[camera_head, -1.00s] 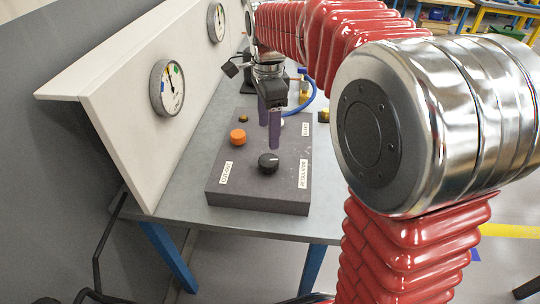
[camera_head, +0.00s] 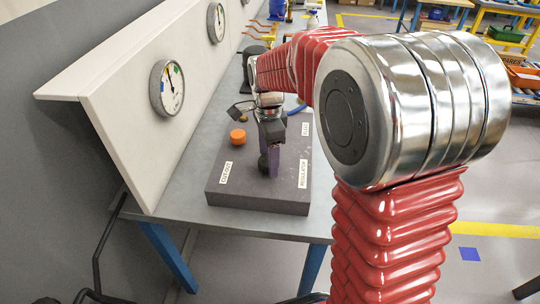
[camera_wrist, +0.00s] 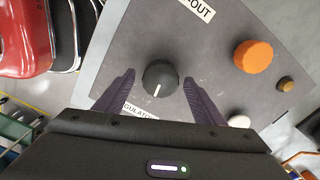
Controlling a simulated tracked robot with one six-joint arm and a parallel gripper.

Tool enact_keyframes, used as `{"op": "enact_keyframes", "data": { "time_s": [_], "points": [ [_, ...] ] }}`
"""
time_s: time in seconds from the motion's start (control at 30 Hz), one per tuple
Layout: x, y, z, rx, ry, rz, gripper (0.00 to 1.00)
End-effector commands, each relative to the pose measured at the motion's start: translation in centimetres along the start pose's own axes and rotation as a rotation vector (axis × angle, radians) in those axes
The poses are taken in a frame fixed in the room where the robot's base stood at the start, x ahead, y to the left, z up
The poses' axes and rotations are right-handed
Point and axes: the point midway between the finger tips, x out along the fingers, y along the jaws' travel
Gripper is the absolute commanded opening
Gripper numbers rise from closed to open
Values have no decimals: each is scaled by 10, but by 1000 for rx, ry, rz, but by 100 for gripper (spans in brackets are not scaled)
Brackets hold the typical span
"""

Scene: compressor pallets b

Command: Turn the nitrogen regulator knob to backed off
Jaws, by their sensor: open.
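The black regulator knob (camera_wrist: 160,77) with a white pointer line sits on the dark grey panel block (camera_head: 225,193). In the wrist view its line points toward the bottom of the picture, at the partly covered "REGULATOR" label (camera_wrist: 139,111). My gripper (camera_wrist: 158,88) is open, with one purple finger on each side of the knob and a gap on both sides. In the head view my gripper (camera_head: 269,163) is low over the panel and hides most of the knob.
An orange knob (camera_head: 237,136) stands beside it on the panel; it also shows in the wrist view (camera_wrist: 253,56) near a small brass part (camera_wrist: 286,84) and a white part (camera_wrist: 239,121). A gauge (camera_head: 167,88) is on the white backboard at left. The panel's front is clear.

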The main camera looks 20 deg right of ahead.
Motion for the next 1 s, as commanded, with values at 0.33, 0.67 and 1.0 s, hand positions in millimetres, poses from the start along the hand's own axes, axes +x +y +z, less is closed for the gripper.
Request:
{"op": "enact_keyframes", "data": {
  "time_s": [0.33,0.67,1.0],
  "points": [
    [0,0,0,0,0,0,45],
    [0,1,0,0,0,2,22],
    [0,1,1,-36,0,4,22]
  ]
}}
